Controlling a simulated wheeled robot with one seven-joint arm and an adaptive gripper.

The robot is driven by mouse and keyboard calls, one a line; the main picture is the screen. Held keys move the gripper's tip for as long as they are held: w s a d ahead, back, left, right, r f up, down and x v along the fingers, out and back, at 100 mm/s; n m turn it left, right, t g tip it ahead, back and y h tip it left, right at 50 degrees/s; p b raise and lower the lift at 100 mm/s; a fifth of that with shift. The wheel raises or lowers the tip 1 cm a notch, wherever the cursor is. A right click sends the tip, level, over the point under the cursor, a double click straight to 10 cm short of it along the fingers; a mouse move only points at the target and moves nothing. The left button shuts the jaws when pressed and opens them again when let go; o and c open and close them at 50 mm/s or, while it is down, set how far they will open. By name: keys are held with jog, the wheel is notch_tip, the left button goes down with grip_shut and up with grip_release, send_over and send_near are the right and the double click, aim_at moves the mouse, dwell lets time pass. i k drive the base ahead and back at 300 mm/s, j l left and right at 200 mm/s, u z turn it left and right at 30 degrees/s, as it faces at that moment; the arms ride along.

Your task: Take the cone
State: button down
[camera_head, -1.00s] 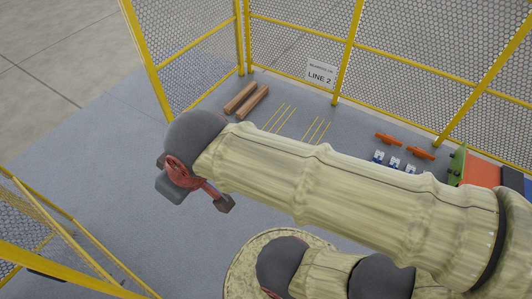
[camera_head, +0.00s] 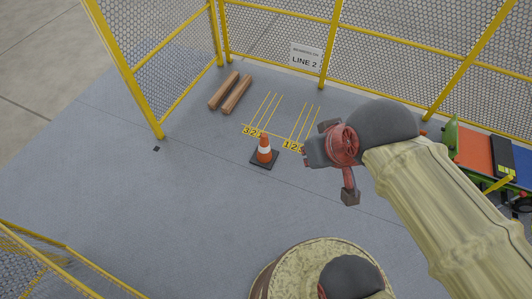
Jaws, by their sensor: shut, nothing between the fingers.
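An orange traffic cone (camera_head: 264,149) with a white band stands upright on a dark square base. It is on the grey floor just in front of the yellow floor markings. My gripper (camera_head: 308,155) is at the end of my arm, to the right of the cone in the picture and apart from it. It is shut and empty. Its fingers are small and partly hidden from this angle.
Two wooden beams (camera_head: 230,92) lie behind and left of the cone. A yellow mesh fence (camera_head: 275,35) with a LINE 2 sign (camera_head: 306,57) closes the back. A green-framed cart (camera_head: 486,158) stands at right. The floor left of the cone is clear.

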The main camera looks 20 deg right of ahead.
aim_at(264, 157)
jog(key=z, duration=0.15)
jog(key=i+j+z, duration=0.5)
jog(key=i+j, duration=0.15)
jog(key=j, duration=0.25)
jog(key=i+j+z, duration=0.15)
jog(key=j, duration=0.2)
jog(key=i+j+z, duration=0.15)
jog(key=j, duration=0.2)
jog(key=i+j+z, duration=0.2)
jog(key=j, duration=0.2)
jog(key=i+j+z, duration=0.15)
jog(key=j, duration=0.25)
jog(key=k, duration=0.05)
